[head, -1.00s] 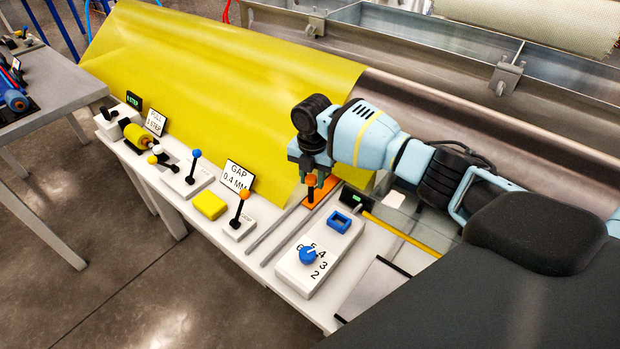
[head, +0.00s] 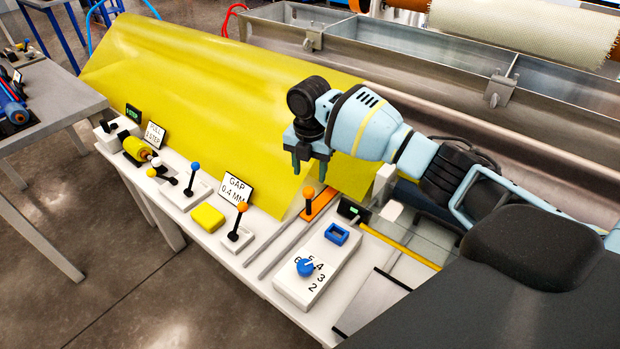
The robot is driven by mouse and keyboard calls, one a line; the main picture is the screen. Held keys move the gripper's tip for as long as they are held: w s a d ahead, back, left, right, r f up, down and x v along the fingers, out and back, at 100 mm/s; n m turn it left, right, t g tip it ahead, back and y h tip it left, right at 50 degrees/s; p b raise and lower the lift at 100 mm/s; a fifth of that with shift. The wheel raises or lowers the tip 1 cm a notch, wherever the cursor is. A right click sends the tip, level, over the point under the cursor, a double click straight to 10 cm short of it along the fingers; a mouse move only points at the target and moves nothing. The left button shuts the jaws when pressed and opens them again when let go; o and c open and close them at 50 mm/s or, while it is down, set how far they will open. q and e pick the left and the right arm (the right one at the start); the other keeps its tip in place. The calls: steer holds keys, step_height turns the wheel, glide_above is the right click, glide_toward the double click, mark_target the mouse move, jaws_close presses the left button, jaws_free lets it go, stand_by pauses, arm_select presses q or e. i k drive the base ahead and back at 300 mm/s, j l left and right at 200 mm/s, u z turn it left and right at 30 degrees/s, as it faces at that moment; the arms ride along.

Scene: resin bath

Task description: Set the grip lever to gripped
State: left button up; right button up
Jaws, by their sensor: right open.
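Several levers stand on the white bench, and no readable label shows which is the grip lever. One has a blue ball (head: 195,166) on a black stem and leans slightly right on its white base. Another has an orange ball (head: 242,207) and also leans slightly right. A third orange knob (head: 308,192) stands on an orange strip (head: 300,212) beside the rails. My right gripper (head: 309,172) is open and empty, fingers pointing down, just above this third knob and apart from it. My left gripper is out of view.
A yellow sheet (head: 200,100) slopes behind the controls. A "GAP 0.4 MM" sign (head: 235,188), a yellow block (head: 208,217) and a numbered box with a blue dial (head: 305,267) stand nearby. A metal trough (head: 420,60) lies behind. Floor is clear at front left.

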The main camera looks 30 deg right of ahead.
mark_target(242, 207)
steer(key=k+j, duration=0.7)
steer(key=k, duration=0.2)
